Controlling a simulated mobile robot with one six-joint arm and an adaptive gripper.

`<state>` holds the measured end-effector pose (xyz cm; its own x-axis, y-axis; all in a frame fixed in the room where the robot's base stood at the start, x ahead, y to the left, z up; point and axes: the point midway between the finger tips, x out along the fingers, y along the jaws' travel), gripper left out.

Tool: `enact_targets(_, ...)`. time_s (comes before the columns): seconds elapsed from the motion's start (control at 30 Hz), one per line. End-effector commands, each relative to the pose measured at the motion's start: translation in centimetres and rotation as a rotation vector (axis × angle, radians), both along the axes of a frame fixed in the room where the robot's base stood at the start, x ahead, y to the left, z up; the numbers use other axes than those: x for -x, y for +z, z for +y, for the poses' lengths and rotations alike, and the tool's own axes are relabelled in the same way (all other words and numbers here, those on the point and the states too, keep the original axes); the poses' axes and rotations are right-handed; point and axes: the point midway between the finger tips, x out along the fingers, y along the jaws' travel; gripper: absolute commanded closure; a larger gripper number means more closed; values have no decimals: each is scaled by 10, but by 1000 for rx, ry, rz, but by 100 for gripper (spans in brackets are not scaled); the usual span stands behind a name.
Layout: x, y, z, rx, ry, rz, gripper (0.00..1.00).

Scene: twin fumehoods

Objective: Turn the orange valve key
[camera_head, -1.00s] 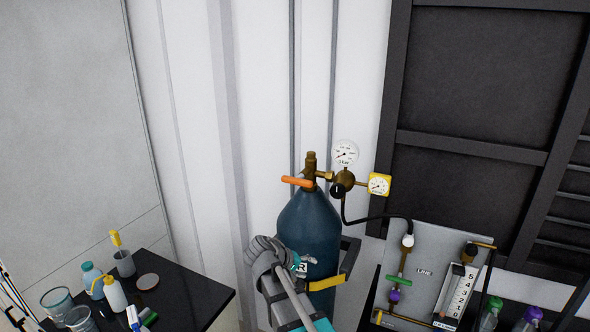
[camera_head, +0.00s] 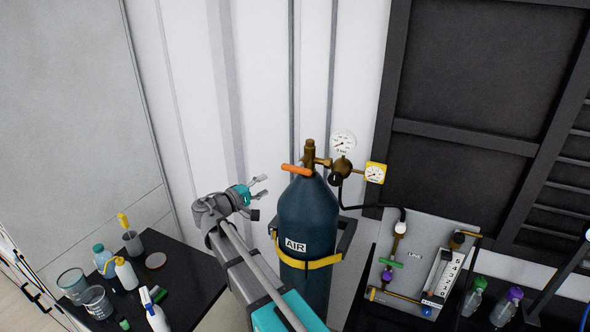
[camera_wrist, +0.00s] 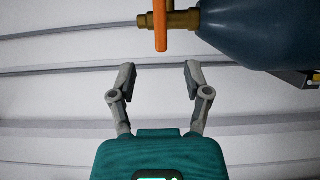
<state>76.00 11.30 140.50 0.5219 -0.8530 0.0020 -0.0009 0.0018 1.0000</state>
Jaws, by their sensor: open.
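The orange valve key (camera_head: 297,170) sits on the brass valve (camera_head: 309,152) at the top of the dark blue AIR gas cylinder (camera_head: 308,215). In the wrist view the orange valve key (camera_wrist: 160,25) stands upright at the top, with part of it cut off by the frame edge. My gripper (camera_head: 262,187) is open and empty, to the left of the cylinder and slightly below the key. In the wrist view my gripper's fingers (camera_wrist: 157,70) are spread apart, below the key in the picture and not touching it.
A brass regulator with a white gauge (camera_head: 343,142) and a yellow gauge (camera_head: 375,172) is right of the valve. A yellow strap (camera_head: 310,263) holds the cylinder. A black table (camera_head: 190,285) with bottles and beakers is at left. A valve panel (camera_head: 425,245) is at right.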

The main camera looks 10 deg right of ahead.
Motion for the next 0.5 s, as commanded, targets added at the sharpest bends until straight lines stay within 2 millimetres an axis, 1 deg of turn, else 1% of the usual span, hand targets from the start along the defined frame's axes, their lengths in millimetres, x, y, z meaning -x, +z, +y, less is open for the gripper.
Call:
enact_targets(0.27,-3,0,-4,-1,-1,1,37)
enact_targets(0.5,-13,0,-21,-2,-1,1,37)
